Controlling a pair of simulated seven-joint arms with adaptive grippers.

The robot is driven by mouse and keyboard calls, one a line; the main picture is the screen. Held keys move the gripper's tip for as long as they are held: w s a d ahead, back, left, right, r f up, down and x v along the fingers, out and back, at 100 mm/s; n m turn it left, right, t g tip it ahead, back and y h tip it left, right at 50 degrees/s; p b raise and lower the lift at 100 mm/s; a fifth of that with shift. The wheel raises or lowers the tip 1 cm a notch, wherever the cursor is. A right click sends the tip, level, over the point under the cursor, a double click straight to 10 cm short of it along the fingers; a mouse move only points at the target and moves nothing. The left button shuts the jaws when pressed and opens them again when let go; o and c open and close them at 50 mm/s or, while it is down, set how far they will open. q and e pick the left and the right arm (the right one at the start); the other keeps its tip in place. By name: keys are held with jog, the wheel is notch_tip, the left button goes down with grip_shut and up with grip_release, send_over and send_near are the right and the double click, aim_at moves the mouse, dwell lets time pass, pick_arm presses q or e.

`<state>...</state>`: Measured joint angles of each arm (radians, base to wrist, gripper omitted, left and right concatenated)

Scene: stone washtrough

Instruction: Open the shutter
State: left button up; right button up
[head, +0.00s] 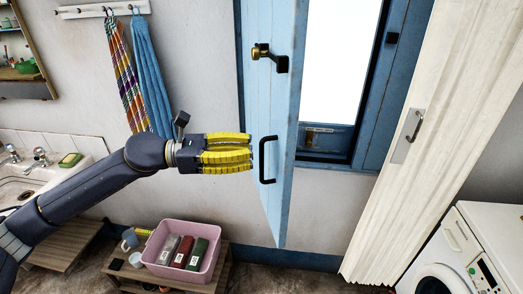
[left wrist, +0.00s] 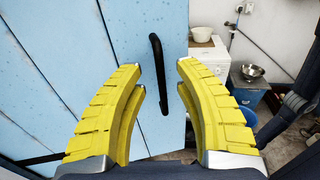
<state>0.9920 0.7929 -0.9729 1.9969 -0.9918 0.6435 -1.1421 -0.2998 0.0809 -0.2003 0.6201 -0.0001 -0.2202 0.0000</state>
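The light-blue shutter (head: 268,90) stands ajar, swung out from its window frame, with bright light in the opening beside it. It fills the left of the left wrist view (left wrist: 60,60). A black bar handle (head: 262,160) is on its face, and a brass-and-black latch (head: 268,53) is higher up. My left gripper (head: 250,153), with yellow fingers, points at the handle from the left. In the left wrist view its fingers are apart, with the handle (left wrist: 160,75) showing in the gap between them, apparently just beyond the tips. Contact cannot be told. My right gripper is not in view.
A pink bin (head: 182,250) with bottles stands on a low wooden bench below. A cream folding door (head: 440,120) and a white washing machine (head: 450,255) are at right. A sink (head: 30,180) is at left; towels (head: 150,70) hang on the wall.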

pick_arm(q)
jog(key=shift+w+d, duration=0.1)
jog(key=shift+d, duration=1.8)
jog(key=shift+c, duration=0.2)
grip_shut()
